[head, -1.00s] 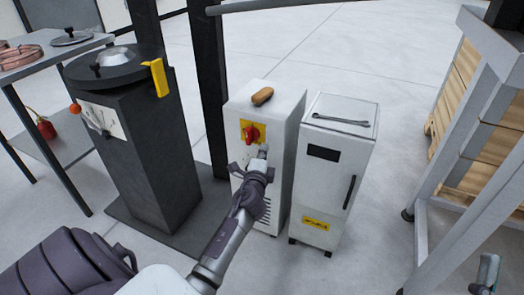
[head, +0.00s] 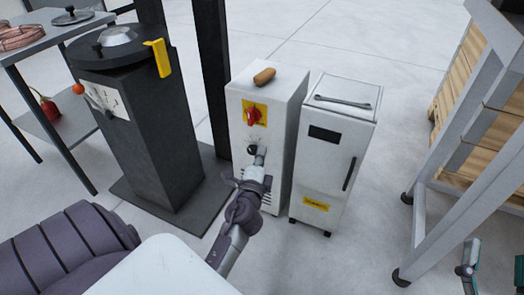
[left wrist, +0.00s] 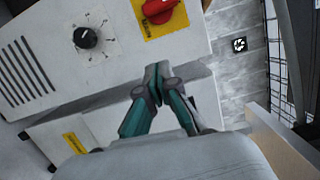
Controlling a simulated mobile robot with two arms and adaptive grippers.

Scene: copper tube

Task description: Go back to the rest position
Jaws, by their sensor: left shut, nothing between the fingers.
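My left gripper (head: 260,157) is in front of the white cabinet (head: 236,190), just below and right of its black knob (head: 252,149). In the left wrist view the fingertips (left wrist: 157,74) are together with nothing between them. That view shows the black knob (left wrist: 87,38) on its dial and the red switch (left wrist: 160,10) on a yellow plate, both apart from the fingers. My right gripper (head: 495,258) is partly in view at the lower right edge, its two fingers apart with nothing seen between them.
A second white cabinet (head: 325,180) with a dark handle stands close to the right. A dark pedestal (head: 150,150) with a gauge and a grey shelf table (head: 40,35) stand left. A grey metal frame (head: 450,160) stands right. Open floor (head: 350,40) lies behind.

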